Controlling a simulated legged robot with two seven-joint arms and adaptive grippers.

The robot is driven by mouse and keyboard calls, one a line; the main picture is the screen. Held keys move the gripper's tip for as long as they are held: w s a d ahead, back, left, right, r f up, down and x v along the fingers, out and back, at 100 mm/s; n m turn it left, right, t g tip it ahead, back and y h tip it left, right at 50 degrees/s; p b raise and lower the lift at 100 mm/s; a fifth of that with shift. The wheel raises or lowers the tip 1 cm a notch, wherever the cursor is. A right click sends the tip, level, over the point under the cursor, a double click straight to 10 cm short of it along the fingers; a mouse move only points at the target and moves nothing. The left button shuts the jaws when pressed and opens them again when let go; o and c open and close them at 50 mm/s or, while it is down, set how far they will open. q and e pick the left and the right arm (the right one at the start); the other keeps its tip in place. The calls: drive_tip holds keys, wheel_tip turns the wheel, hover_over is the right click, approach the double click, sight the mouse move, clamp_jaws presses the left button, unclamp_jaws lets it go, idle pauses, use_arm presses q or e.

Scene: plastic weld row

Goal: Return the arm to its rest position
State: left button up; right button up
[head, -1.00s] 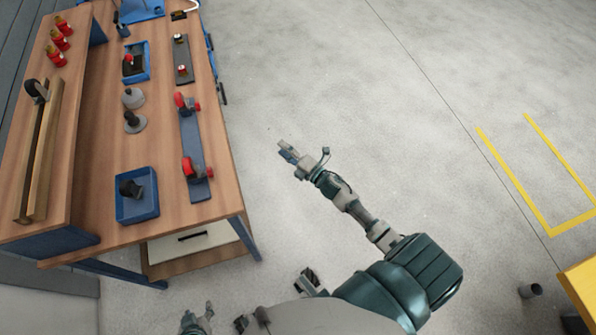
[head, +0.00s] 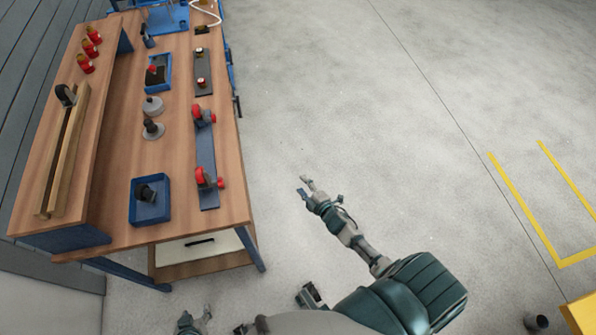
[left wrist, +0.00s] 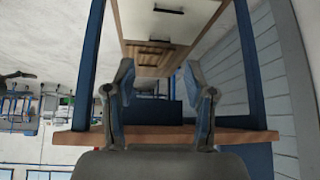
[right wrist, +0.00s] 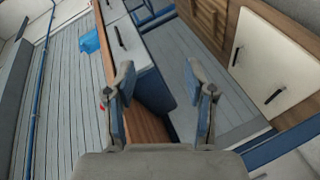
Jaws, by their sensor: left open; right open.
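My right arm reaches out over bare floor in the head view. Its gripper (head: 305,187) is open and empty, to the right of the workbench (head: 110,200) and clear of it. The right wrist view shows its two fingers (right wrist: 163,95) apart with nothing between them. My left gripper (head: 194,320) is at the bottom edge of the head view, in front of the bench and partly cut off. The left wrist view shows its fingers (left wrist: 160,90) apart and empty, with the bench's edge and legs behind them.
On the bench lie a dark fixture bar with red clamps (head: 207,160), a blue tray (head: 150,214) holding a dark part, two grey round pieces, another blue tray (head: 158,72) and several red bottles (head: 88,50). Open floor (head: 380,130) lies right of the bench, with yellow markings (head: 525,210).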

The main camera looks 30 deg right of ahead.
use_arm(q)
drive_tip(key=shift+a+f, duration=0.1)
drive_tip(key=shift+a, duration=0.05)
use_arm(e)
drive_tip(key=shift+a, duration=0.1)
use_arm(q)
drive_tip(key=s+a+f+g+p, duration=0.1)
drive_tip(key=s+f+p, duration=0.1)
drive_tip(key=f, duration=0.6)
drive_tip(key=s+f+g+p, duration=0.2)
drive_tip(key=s+f, duration=0.3)
drive_tip(key=f, duration=0.3)
drive_tip(key=s+a+f+g+y+p, duration=0.1)
drive_tip(key=s+f+g+p, duration=0.1)
drive_tip(key=f, duration=0.6)
drive_tip(key=shift+s+a+p, duration=0.35)
drive_tip(key=shift+s+p, duration=0.15)
drive_tip(key=shift+s, duration=0.65)
use_arm(e)
drive_tip(key=s+a+f+m+g, duration=0.3)
drive_tip(key=s+f, duration=0.3)
drive_tip(key=s, duration=0.5)
drive_tip(key=s+a+f+m+g, duration=0.3)
drive_tip(key=s+f+m+g, duration=0.2)
drive_tip(key=s, duration=0.6)
drive_tip(key=s+a+f+m+g, duration=0.4)
drive_tip(key=s+f, duration=0.3)
drive_tip(key=s, duration=0.4)
drive_tip(key=shift+g, duration=0.6)
